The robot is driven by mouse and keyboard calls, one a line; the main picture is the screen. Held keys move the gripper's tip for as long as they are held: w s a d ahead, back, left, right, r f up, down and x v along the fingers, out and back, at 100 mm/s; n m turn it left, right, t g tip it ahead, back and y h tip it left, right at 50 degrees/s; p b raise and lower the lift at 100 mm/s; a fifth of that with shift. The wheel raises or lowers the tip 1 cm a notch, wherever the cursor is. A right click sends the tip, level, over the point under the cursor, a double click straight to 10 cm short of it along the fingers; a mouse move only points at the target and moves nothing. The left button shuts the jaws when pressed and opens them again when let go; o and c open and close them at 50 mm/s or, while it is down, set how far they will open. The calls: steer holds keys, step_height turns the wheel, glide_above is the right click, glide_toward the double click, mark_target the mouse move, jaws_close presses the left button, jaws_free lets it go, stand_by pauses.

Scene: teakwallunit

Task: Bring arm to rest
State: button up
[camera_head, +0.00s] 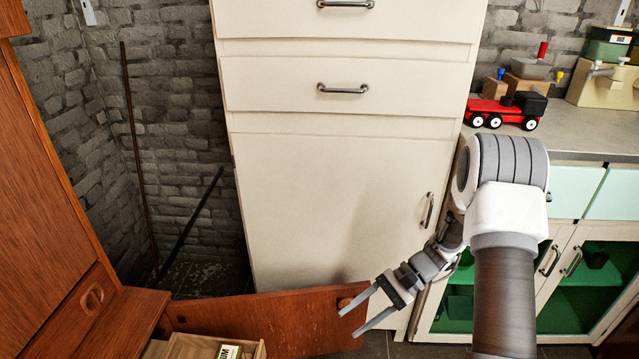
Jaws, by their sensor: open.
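My gripper (361,314) is at the lower middle, its two fingers apart and nothing between them. The fingers point left and down. They are in front of the right end of an open brown wooden door (270,322), close to its round knob (346,302); I cannot tell whether they touch it. My arm (505,250) comes up from the lower right, bends at the elbow and reaches down to the left in front of a tall cream cabinet (330,200).
A teak wall unit (45,190) stands at the left, with an open drawer (205,345) low down holding a small box. A grey counter (585,130) at the right carries a red toy truck (507,109) above green glass-front cupboards. Dark poles lean in the brick corner.

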steer(key=s+d+r+n+t+h, duration=0.25)
steer(key=s+r+h, duration=0.2)
steer(key=r, duration=0.45)
steer(key=s+d+r+n+t+h, duration=0.1)
steer(key=s+r+n+t+h, duration=0.25)
steer(key=s+r, duration=0.4)
steer(key=s+d+r+n+t+h, duration=0.2)
steer(key=s+r+n+t+h, duration=0.15)
steer(key=r, duration=0.75)
step_height(320, 180, up, 23)
steer(key=p, duration=2.2)
steer(key=shift+s+d+f+m+p, duration=0.15)
steer(key=shift+d+f+m+p, duration=0.05)
steer(key=shift+m+p, duration=0.2)
steer(key=shift+t+y, duration=0.25)
